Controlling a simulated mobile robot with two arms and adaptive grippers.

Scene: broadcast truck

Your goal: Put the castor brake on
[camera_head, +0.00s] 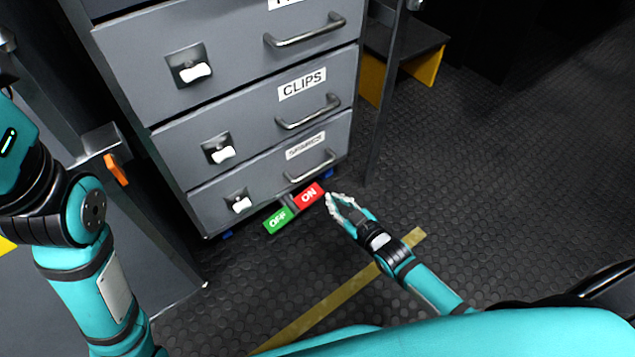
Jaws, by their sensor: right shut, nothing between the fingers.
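The castor brake shows as two pedals at the foot of a grey drawer cabinet (165,135). The red pedal (308,195) is marked ON and sits on the right. The green pedal (277,219) is marked OFF and sits on the left. I cannot tell which pedal is lower. My right gripper (337,198) is shut and empty, low down, with its fingertips just right of the red pedal. I cannot tell whether they touch it. My left arm (95,285) comes in at the left; its gripper is out of view.
The cabinet's drawers have bar handles and white latches; one is labelled CLIPS. A blue castor part (327,174) shows under the cabinet. A dark post and a yellow-sided step (427,67) stand behind. A yellow strip (335,300) crosses the studded floor, which is clear at right.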

